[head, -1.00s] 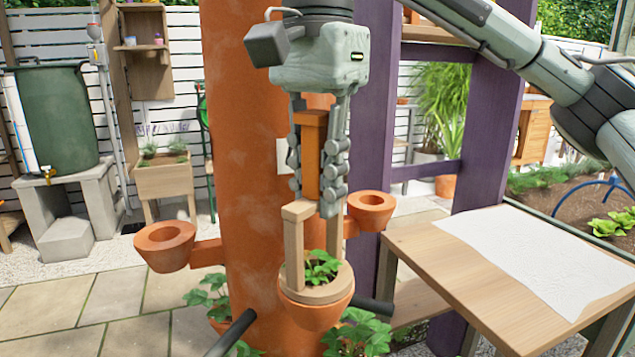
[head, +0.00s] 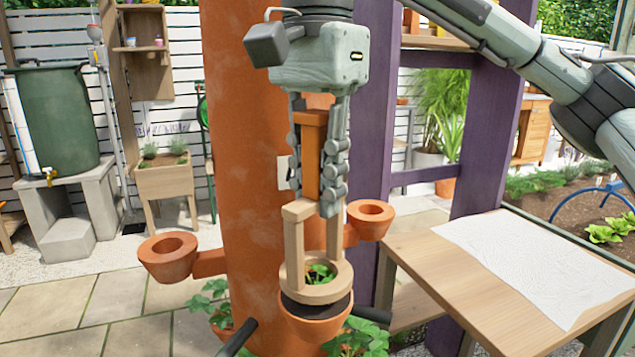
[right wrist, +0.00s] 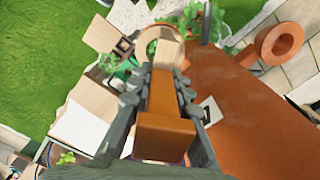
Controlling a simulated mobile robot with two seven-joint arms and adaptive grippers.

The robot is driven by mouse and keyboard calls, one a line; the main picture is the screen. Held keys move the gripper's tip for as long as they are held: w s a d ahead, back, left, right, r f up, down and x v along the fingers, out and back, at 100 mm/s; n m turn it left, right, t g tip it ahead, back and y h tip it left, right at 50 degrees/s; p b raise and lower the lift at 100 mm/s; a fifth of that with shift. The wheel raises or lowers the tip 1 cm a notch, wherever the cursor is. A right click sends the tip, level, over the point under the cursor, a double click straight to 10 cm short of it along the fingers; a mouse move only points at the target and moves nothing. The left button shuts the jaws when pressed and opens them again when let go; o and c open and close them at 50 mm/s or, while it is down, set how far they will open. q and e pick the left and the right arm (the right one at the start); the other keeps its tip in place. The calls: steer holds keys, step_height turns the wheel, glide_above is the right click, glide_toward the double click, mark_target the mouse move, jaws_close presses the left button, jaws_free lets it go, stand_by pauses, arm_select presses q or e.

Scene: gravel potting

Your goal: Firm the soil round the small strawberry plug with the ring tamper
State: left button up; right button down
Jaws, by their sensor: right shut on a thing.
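My right gripper (head: 320,195) is shut on the orange handle (head: 312,150) of the ring tamper, which hangs upright in front of the terracotta tower. The tamper's pale wooden ring (head: 316,293) is below the gripper, above the front terracotta cup (head: 316,328). Dark soil (head: 318,306) shows in a gap between ring and cup, so the ring looks raised off it. Green leaves of the strawberry plug (head: 320,272) show through the ring; the rest is hidden. The right wrist view also shows the handle (right wrist: 165,130) in the fingers. My left gripper is not in view.
The tower (head: 240,150) stands right behind the tamper. Empty side cups stick out at left (head: 166,262) and right (head: 370,215). Leafy plants (head: 355,338) grow below the front cup. A wooden table (head: 430,262) with a white sheet is at right, a purple post nearby.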

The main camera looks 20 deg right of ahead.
mark_target(318, 111)
steer(key=shift+r+p, duration=1.3)
steer(key=shift+r, duration=2.5)
